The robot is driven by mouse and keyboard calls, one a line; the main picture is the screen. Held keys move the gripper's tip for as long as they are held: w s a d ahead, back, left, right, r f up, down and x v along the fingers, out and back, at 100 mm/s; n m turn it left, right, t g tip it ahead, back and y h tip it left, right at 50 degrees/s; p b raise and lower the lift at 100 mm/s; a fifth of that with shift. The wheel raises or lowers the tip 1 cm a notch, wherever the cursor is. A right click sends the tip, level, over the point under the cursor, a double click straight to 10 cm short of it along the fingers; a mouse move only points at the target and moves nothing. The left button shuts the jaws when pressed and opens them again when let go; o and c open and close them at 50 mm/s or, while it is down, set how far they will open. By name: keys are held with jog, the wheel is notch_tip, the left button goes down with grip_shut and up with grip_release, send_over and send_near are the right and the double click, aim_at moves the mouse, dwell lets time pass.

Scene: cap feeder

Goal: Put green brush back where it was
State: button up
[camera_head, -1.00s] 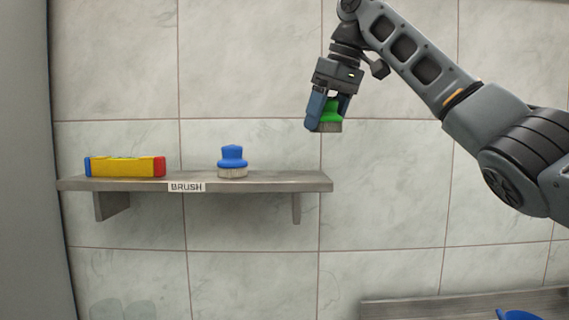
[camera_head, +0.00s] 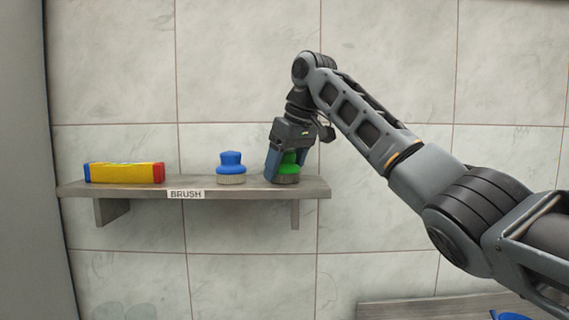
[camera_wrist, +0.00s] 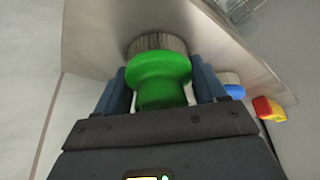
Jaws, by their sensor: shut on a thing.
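The green brush (camera_head: 288,170) is upright with its bristles down at the right end of the wall shelf (camera_head: 250,190). Its bristles look to be at the shelf top; I cannot tell for certain whether they touch. My gripper (camera_head: 287,172) points down and is shut on the green brush. In the wrist view, the green handle (camera_wrist: 160,78) sits between the two blue fingers, with the pale bristles (camera_wrist: 158,42) against the shelf surface behind. The shelf carries a label reading BRUSH (camera_head: 186,195).
A blue brush (camera_head: 231,167) stands on the shelf to the left of my gripper, with a gap between. A yellow block with red and blue ends (camera_head: 124,172) lies at the shelf's left. A lower shelf (camera_head: 400,310) shows at bottom right.

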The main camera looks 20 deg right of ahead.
jog(key=shift+f, duration=0.1)
jog(key=o, duration=1)
jog(key=shift+o, duration=0.2)
jog(key=b+v, duration=0.1)
jog(key=v, duration=1.1)
jog(key=shift+b, duration=0.3)
